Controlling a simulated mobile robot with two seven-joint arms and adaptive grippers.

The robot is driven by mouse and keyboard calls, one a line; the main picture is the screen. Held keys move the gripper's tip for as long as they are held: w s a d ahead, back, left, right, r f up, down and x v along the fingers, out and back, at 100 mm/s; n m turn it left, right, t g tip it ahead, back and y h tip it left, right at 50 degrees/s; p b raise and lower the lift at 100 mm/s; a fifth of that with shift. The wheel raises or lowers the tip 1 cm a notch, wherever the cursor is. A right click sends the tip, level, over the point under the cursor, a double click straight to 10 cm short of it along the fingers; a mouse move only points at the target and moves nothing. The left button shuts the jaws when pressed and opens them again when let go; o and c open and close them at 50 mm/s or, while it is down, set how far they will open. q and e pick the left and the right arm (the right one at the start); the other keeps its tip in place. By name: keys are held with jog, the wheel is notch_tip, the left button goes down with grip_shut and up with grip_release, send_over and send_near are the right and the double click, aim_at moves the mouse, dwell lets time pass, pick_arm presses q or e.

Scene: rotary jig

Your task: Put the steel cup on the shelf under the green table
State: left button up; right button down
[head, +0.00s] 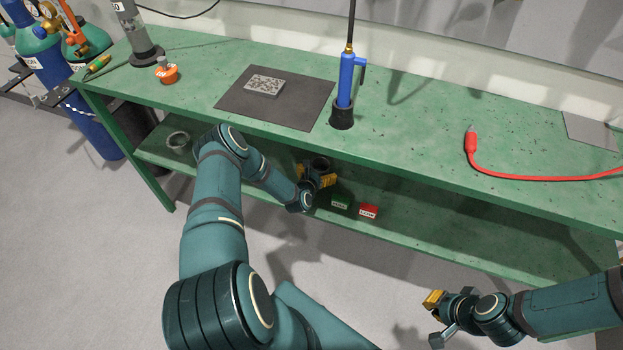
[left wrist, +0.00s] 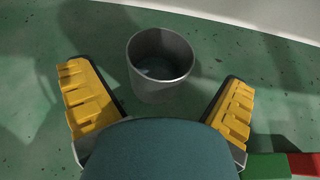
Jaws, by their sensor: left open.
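The steel cup (left wrist: 161,66) is grey, open-topped and upright on the shelf (head: 270,192) under the green table (head: 430,125). In the head view the cup (head: 320,163) is partly hidden by my left gripper (head: 316,180), which is under the tabletop at the shelf. In the left wrist view the yellow fingers of my left gripper (left wrist: 158,95) are spread wide, with the cup between their tips and gaps on both sides. My right gripper (head: 436,319) is in front of the table at lower right, with its fingers apart and nothing between them.
A green block (head: 340,202) and a red block (head: 368,211) lie on the shelf right of the cup. A grey ring-shaped object (head: 178,141) is at the shelf's left. The tabletop's front edge overhangs my left gripper. The shelf's right part looks clear.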

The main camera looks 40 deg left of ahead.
pick_arm(q)
jog(key=p+v, duration=0.2)
jog(key=v, duration=0.7)
jog(key=s+d+r+m+g+h, duration=0.1)
jog(key=d+r+m+g+h, duration=0.15)
jog(key=d+m, duration=0.7)
jog(key=s+d+r+m+g+h, duration=0.1)
jog(key=d+r+m+g+h, duration=0.2)
jog(key=d+m, duration=0.65)
jog(key=s+d+r+m+g+h, duration=0.1)
jog(key=s+d+r+m+g, duration=0.2)
jog(key=s+m, duration=0.4)
jog(key=s+d+r+m+g+h, duration=0.1)
jog(key=s+d+r+m+g, duration=0.2)
jog(key=s+d+m, duration=0.3)
jog(key=shift+s+d+r+m, duration=0.3)
jog(key=shift+s+r+m, duration=0.65)
jog(key=shift+m, duration=1.85)
